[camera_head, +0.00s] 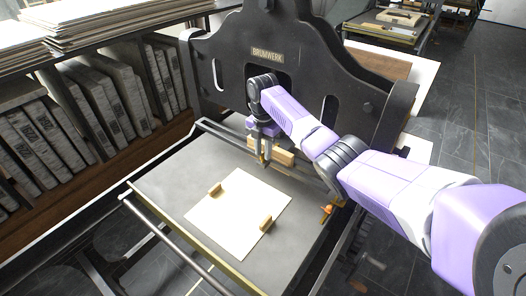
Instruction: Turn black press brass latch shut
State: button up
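The black press (225,62) stands at the back centre, with a plate reading BRUMWERK on its frame. My gripper (264,162) points down in front of the frame, over the back part of the press bed (165,184). A small brass-coloured piece (263,157) shows at its fingertips; it may be the latch, but it is too small to be sure. I cannot tell whether the fingers are touching it, open or closed. A tan wooden block (286,158) is just right of the fingers. My arm hides part of the frame's right side.
A pale sheet (240,225) lies on the bed with two small wooden blocks, one at its left (215,189) and one at its right (265,224). An orange-tipped part (327,209) sits at the bed's right edge. A shelf of grey slabs (45,135) lines the left.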

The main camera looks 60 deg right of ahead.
aim_at(263, 154)
dwell(0.3)
notch_tip(263, 154, up, 8)
jog(key=shift+f+b, duration=0.1)
jog(key=shift+b, duration=0.45)
dwell(0.4)
